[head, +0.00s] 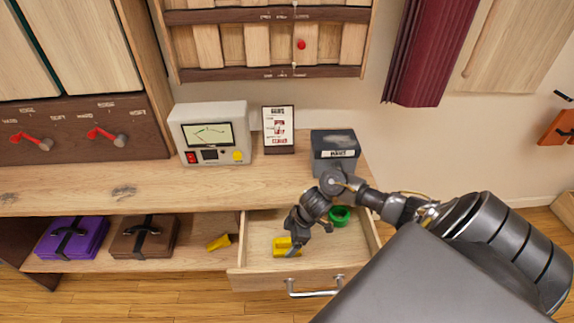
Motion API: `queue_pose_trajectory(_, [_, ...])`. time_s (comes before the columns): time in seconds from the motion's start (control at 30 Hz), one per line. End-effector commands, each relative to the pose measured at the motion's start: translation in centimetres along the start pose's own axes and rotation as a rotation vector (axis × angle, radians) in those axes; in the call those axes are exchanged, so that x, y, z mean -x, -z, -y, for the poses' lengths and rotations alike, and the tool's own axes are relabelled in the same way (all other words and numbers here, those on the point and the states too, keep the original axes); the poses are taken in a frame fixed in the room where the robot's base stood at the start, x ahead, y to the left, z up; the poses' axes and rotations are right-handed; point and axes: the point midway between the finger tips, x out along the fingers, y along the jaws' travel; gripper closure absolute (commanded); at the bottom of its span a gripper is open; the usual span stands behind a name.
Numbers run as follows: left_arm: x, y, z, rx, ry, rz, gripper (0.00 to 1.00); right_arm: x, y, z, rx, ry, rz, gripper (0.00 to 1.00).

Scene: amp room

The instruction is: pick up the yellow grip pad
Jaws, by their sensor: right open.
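A yellow block-like piece (280,246) lies in the open drawer (257,273), partly hidden by my right gripper. It looks like the yellow grip pad. A second, smaller yellow piece (218,242) lies on the lower shelf left of the drawer. My right gripper (308,240) is open and reaches down into the drawer. One finger is over or against the yellow piece in the drawer; I cannot tell whether they touch. The other finger is to its right, near a green ring (339,216). My left gripper is not in view.
The drawer front has a metal handle (316,291). A dark box (335,150), a sign (279,130) and a white meter (209,134) stand on the bench above. Purple (72,238) and brown (143,237) strapped bundles lie on the lower shelf.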

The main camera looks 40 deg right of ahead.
Motion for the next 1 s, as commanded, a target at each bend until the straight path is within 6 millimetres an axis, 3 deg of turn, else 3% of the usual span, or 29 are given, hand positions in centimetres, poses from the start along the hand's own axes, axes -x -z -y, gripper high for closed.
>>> queue_pose_trajectory(0.2, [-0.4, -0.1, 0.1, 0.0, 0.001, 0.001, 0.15, -3.3, 0.0, 0.0, -0.003, 0.002, -0.001, 0.15])
queue_pose_trajectory(0.53, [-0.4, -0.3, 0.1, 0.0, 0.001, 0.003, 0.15, -4.0, 0.1, 0.0, 0.0, 0.0, -0.001, 0.15])
queue_pose_trajectory(0.9, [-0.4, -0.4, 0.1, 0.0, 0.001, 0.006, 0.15, -3.9, 0.1, 0.0, 0.0, 0.0, -0.001, 0.62])
queue_pose_trajectory(1.0, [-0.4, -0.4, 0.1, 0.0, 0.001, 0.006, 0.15, -3.9, 0.1, 0.0, 0.0, 0.0, -0.001, 0.65])
